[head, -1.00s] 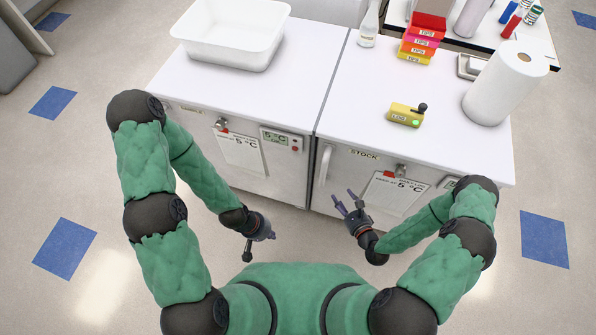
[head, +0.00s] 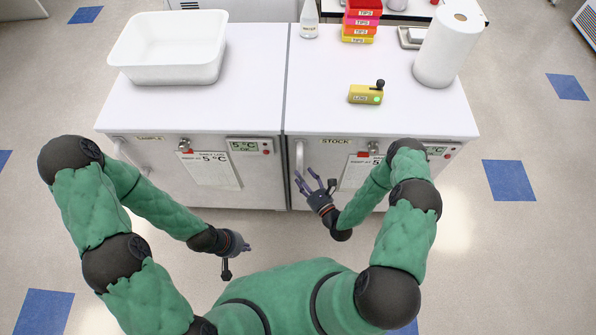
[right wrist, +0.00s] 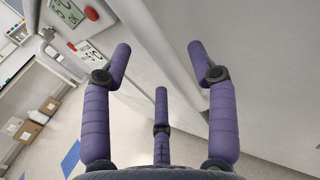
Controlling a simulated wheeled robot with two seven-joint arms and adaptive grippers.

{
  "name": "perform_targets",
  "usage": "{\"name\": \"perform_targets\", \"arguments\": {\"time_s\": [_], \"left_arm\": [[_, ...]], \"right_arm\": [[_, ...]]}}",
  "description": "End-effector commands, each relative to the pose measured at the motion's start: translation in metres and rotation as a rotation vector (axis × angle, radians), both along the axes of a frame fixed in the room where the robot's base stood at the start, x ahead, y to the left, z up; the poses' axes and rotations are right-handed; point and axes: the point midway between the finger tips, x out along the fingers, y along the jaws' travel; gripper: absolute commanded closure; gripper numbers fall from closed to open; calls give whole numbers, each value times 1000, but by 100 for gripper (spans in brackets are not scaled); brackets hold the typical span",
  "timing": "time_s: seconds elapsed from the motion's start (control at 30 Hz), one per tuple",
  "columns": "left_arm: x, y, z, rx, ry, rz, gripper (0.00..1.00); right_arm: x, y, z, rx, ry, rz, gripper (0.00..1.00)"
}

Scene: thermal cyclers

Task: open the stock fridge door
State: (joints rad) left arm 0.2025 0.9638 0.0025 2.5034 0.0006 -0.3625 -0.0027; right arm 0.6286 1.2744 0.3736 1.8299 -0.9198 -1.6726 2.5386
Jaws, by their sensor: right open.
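The stock fridge (head: 328,157) is the right-hand white unit, with a STOCK label (head: 335,142) at its top. Its door looks shut. Its pale vertical handle (head: 299,157) is at the door's left edge. My right gripper (head: 312,182) is open and empty, just below and in front of the handle in the head view. In the right wrist view its purple fingers (right wrist: 165,75) are spread, with a pale bar, likely the handle (right wrist: 160,45), running beyond and between them. No contact is clear. My left gripper (head: 240,246) hangs low, away from the doors; its jaw state is unclear.
The left fridge (head: 265,182) stands right beside it. A white tub (head: 170,70), a yellow LOAD block (head: 365,95), stacked tip boxes (head: 359,30), a bottle (head: 309,20) and a paper roll (head: 445,50) stand on top. The floor in front is clear.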

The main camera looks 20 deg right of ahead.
Motion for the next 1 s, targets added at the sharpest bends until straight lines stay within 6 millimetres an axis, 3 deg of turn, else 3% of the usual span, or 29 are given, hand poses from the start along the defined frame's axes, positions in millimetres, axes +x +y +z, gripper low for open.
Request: {"name": "perform_targets", "arguments": {"time_s": [0.3,0.63,0.67,0.87,1.0], "left_arm": [[0,0,-6,0,0,0,100],[0,0,-6,0,0,0,100],[0,0,-6,0,0,0,100],[0,0,-6,0,0,0,100],[0,0,-6,0,0,0,100]], "right_arm": [[31,11,-1,0,1,1,41],[34,12,0,2,2,1,41],[34,12,0,1,1,1,44],[34,12,0,1,1,1,100],[34,12,0,1,1,1,100]]}}
